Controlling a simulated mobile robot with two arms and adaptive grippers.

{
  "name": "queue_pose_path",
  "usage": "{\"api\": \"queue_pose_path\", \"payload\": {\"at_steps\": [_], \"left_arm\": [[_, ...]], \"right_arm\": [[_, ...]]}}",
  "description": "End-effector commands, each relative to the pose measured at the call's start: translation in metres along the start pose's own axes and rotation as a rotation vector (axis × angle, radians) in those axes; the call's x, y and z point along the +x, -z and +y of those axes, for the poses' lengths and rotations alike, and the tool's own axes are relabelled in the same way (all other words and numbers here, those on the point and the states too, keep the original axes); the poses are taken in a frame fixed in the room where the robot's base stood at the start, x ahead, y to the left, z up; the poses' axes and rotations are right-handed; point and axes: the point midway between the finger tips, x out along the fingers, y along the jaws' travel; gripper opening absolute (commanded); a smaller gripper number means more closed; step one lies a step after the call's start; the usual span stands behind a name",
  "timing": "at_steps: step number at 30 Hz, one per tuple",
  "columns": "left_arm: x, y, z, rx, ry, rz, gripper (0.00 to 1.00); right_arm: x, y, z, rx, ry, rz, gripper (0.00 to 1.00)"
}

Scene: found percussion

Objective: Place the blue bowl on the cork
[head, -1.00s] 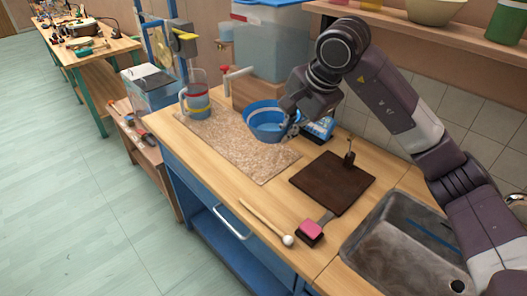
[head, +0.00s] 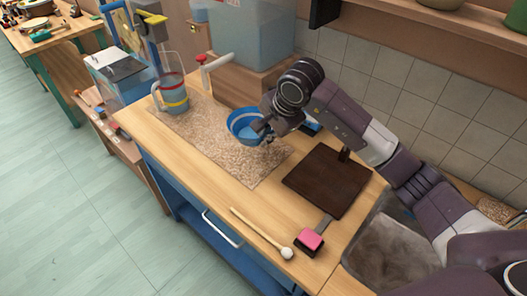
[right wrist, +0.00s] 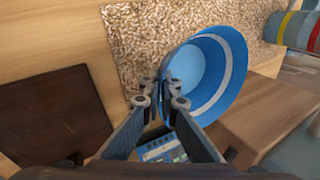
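The blue bowl (head: 240,119), with a pale band inside, is at the far edge of the speckled cork mat (head: 232,162), overlapping it in the head view. My right gripper (head: 267,138) is at the bowl's near right rim. In the right wrist view, the gripper (right wrist: 158,92) has its fingers close together on the rim of the bowl (right wrist: 207,75), beside the cork (right wrist: 137,38). Whether the bowl touches the mat cannot be told. My left gripper is not in view.
A banded jug (head: 173,92) stands at the mat's far left end. A wooden block (head: 240,84) under a large bin is behind the bowl. A dark board (head: 328,180), a pink block (head: 310,240) and a mallet (head: 262,233) lie nearer the sink. The mat's near part is clear.

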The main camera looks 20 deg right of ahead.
Motion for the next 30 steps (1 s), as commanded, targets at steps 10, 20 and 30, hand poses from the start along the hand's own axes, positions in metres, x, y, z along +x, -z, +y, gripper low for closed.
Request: {"api": "queue_pose_path", "payload": {"at_steps": [10, 20, 30], "left_arm": [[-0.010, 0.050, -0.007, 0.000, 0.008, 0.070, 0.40], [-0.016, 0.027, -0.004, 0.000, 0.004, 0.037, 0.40], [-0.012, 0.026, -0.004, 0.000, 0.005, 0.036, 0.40]], "right_arm": [[0.035, -0.001, 0.016, 0.000, 0.002, -0.002, 0.00], [0.065, -0.001, 0.029, -0.001, 0.004, -0.001, 0.00], [0.067, 0.000, 0.031, -0.001, 0.002, 0.000, 0.08]]}}
